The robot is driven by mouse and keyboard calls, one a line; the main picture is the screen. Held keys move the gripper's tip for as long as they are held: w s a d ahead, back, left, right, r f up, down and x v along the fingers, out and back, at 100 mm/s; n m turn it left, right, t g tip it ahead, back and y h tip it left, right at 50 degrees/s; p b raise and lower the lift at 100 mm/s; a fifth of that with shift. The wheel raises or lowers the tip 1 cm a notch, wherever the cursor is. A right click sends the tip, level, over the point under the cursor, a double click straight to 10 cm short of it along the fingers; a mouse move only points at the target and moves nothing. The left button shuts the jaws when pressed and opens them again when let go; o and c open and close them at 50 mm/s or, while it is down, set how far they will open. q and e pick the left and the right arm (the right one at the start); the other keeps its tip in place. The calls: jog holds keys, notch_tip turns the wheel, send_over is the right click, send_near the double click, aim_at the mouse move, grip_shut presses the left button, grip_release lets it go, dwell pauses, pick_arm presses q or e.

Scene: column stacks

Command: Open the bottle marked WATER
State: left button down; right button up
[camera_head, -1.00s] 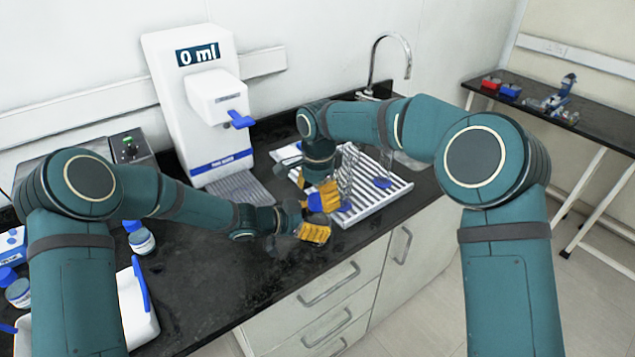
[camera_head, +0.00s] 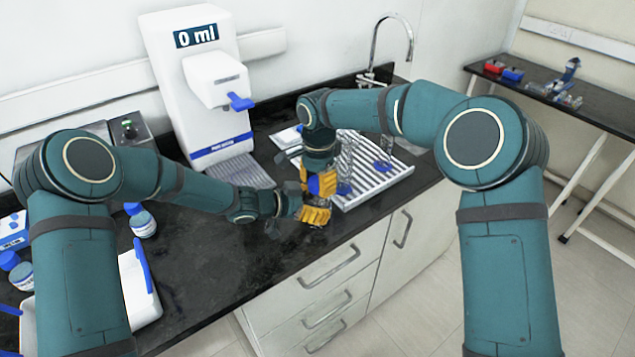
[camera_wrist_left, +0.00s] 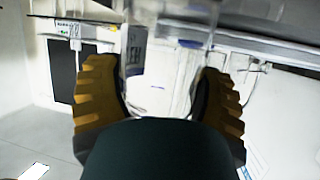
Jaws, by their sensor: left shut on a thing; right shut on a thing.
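My left gripper (camera_head: 315,214) reaches in low over the front of the dark counter and is shut on a bottle. The bottle's body is mostly hidden by the fingers. In the left wrist view a clear, see-through body (camera_wrist_left: 183,28) shows between the two orange-padded fingers. My right gripper (camera_head: 318,184) points down just above the left one and is shut on the blue cap (camera_head: 327,183). Cap and bottle are in line, one above the other; I cannot tell whether they are joined or apart. No WATER marking is readable.
A slatted white drying rack (camera_head: 395,177) with glassware stands right of the grippers. A white dispenser (camera_head: 215,115) reading 0 ml stands behind. Blue-capped bottles (camera_head: 143,222) and a white tray (camera_head: 140,290) are at the left. The counter's middle is clear.

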jog(key=n, duration=0.6)
jog(key=o, duration=1.2)
jog(key=shift+o, duration=0.2)
jog(key=shift+r, duration=2.35)
jog(key=shift+d+r+m, duration=0.1)
jog(key=shift+r+m, duration=0.9)
jog(key=shift+r, duration=0.5)
jog(key=shift+f, duration=3.9)
